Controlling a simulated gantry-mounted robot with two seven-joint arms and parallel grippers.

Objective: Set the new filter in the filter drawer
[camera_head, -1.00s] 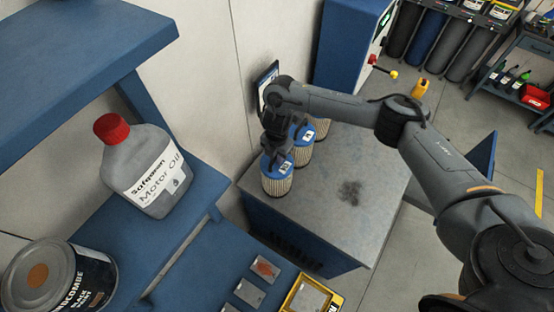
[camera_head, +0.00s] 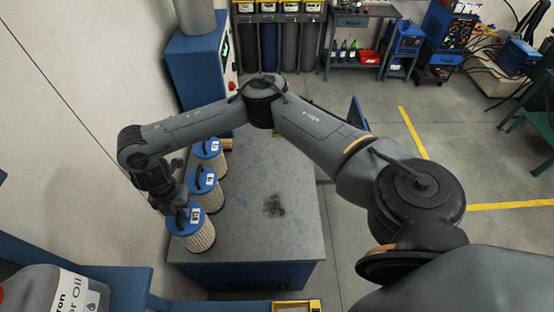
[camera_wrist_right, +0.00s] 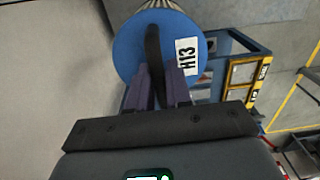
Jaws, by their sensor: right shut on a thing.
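Three pleated filters with blue tops and black strap handles stand in a row at the left of a grey-topped cabinet (camera_head: 255,195): a far one (camera_head: 210,150), a middle one (camera_head: 207,188) and a near one (camera_head: 198,236). My right gripper (camera_head: 177,208) is shut on the near filter's handle. In the right wrist view the fingers (camera_wrist_right: 160,88) pinch the strap of this blue top (camera_wrist_right: 130,48), which has a white "H13" label. The filter is upright; I cannot tell whether its base touches the cabinet top. I cannot make out the filter drawer. My left gripper is out of view.
A tall blue cabinet (camera_head: 192,72) stands behind the row, with the wall (camera_head: 70,130) close on the left. A blue upright panel (camera_head: 359,113) rises beyond the cabinet's right side. A motor oil jug (camera_head: 55,290) is at lower left. The cabinet top right of the filters is clear.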

